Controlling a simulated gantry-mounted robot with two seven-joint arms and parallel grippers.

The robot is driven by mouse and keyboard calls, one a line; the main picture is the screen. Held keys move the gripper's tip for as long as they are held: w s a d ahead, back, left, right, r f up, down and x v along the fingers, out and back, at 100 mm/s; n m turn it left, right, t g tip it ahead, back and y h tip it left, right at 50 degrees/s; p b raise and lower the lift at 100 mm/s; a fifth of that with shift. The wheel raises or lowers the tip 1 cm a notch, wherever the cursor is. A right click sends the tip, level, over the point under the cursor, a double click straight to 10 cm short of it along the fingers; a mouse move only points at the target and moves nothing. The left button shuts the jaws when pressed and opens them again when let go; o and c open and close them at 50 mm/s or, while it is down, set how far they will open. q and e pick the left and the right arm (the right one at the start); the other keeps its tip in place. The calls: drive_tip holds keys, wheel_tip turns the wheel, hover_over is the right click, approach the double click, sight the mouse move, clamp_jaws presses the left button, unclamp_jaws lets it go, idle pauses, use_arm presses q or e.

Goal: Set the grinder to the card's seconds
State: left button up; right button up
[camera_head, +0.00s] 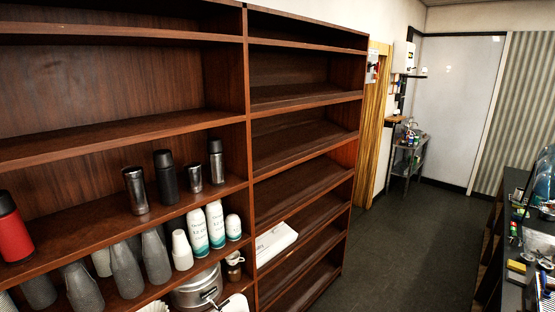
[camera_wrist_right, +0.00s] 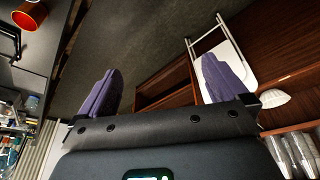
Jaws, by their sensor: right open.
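I cannot make out a grinder or a card with seconds in either view. My right gripper (camera_wrist_right: 160,63) shows in the right wrist view with its two purple fingers wide apart and nothing between them. Dark floor and part of the wooden shelving lie beyond the fingers. My left gripper is in neither view.
A tall wooden shelf unit (camera_head: 248,150) fills the left, holding flasks, cups and a red flask (camera_head: 12,228). A cluttered counter (camera_head: 515,268) stands at the right edge, with clear floor (camera_head: 410,245) between. A white folding seat (camera_wrist_right: 238,68) stands near the shelves; an orange cup (camera_wrist_right: 30,14) shows upper left.

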drive_tip(key=shift+r, duration=0.1)
clamp_jaws()
idle(0.7)
idle(1.1)
